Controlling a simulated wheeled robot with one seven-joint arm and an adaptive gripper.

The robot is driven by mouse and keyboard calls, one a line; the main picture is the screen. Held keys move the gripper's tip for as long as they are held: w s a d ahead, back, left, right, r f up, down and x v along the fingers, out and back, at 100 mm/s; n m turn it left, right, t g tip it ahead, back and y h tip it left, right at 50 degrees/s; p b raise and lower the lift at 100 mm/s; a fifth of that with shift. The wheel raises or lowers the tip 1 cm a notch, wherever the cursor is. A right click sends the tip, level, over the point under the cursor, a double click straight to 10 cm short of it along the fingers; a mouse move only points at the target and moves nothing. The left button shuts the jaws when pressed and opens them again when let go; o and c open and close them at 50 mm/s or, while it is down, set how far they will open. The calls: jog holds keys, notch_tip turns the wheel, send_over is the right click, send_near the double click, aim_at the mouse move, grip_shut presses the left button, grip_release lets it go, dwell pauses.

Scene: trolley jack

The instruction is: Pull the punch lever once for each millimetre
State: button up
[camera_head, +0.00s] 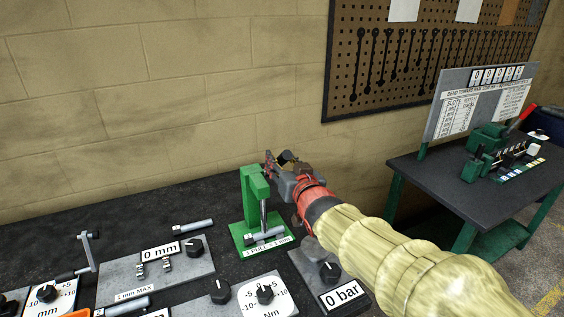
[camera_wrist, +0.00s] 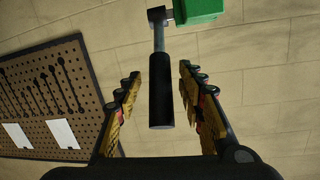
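The green punch (camera_head: 254,190) stands on the dark bench against the wall, with a label reading "1 PULL = 1 mm" (camera_head: 268,248) at its base. A metal pin lies across its base. In the wrist view, the lever's metal rod (camera_wrist: 159,38) comes from a green block (camera_wrist: 198,10) and ends in a black grip (camera_wrist: 161,92). My gripper (camera_wrist: 163,98) is open, one finger on each side of the black grip, with gaps on both sides. In the head view my gripper (camera_head: 279,163) is beside the top of the punch and hides the lever.
A grey "0 mm" gauge block (camera_head: 160,270) with knobs, an Nm dial (camera_head: 265,292) and a "0 bar" box (camera_head: 338,285) stand in front on the bench. A second table (camera_head: 455,195) with a sign and green device is at right. A pegboard (camera_head: 400,60) hangs behind.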

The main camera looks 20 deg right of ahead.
jog(key=shift+s, duration=0.1)
jog(key=s+a+r, duration=0.1)
jog(key=s, duration=0.6)
jog(key=shift+s, duration=0.35)
jog(key=shift+c, duration=0.6)
